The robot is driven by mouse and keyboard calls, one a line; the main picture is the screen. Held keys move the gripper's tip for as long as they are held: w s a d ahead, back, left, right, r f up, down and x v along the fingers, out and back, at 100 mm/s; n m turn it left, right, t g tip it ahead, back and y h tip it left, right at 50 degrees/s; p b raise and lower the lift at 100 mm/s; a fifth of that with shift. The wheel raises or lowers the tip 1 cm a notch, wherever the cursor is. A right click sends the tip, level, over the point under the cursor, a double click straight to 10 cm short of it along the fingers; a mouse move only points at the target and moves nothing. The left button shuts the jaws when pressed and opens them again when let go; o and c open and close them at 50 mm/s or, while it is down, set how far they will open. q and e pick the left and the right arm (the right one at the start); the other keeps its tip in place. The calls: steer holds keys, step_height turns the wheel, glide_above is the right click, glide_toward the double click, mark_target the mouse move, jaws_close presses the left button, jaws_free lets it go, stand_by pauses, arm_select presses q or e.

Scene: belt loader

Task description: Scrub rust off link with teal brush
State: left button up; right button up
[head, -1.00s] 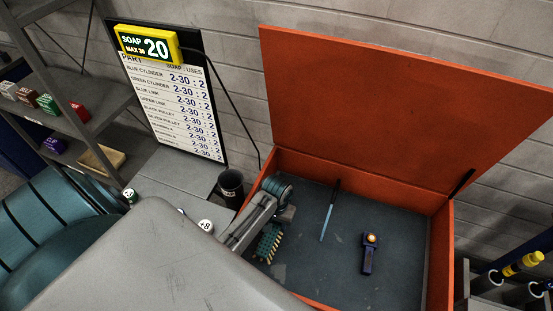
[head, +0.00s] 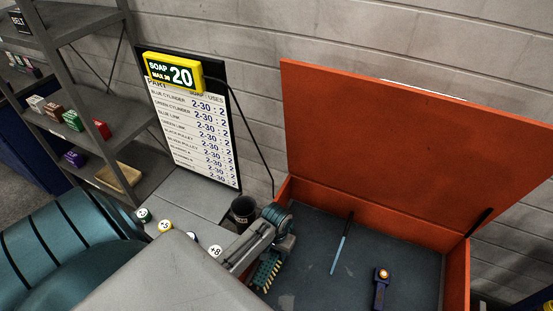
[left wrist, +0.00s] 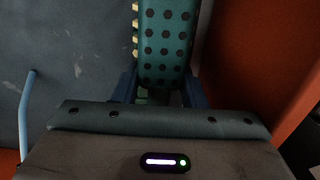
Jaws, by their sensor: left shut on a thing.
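The teal brush (head: 266,273) with pale bristles is at the left side of the orange box, held by my left gripper (head: 279,252). In the left wrist view the brush (left wrist: 166,40) is teal with dark dots, its bristles facing left, and it sits between the dark blue fingers of my left gripper (left wrist: 160,88). The fingers are shut on it. I cannot tell whether the brush touches the box floor. My right gripper is not in view. I make out no rusty link in these frames.
The open orange box (head: 458,278) has a raised lid (head: 410,150). Inside lie a thin blue-handled tool (head: 341,248) and a dark blue tool with an orange button (head: 381,288). A black cup (head: 243,210) stands left of the box, near a price board (head: 190,130) and shelves (head: 85,100).

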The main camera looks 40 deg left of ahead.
arm_select(q)
steer(key=shift+w+d, duration=0.2)
steer(key=shift+d, duration=0.75)
steer(key=shift+w+d, duration=0.2)
steer(key=shift+d, duration=0.7)
steer(key=shift+s, duration=0.5)
steer(key=shift+s+a+f, duration=0.1)
steer(key=shift+s+a, duration=0.2)
steer(key=shift+a, duration=0.65)
steer(key=shift+s+a+f, duration=0.1)
steer(key=shift+s+a, duration=0.15)
steer(key=shift+a, duration=0.65)
steer(key=shift+r, duration=0.1)
steer(key=shift+a+r, duration=0.15)
steer(key=shift+r, duration=2.6)
steer(key=shift+w+r, duration=0.1)
steer(key=shift+r, duration=0.15)
steer(key=shift+r, duration=0.1)
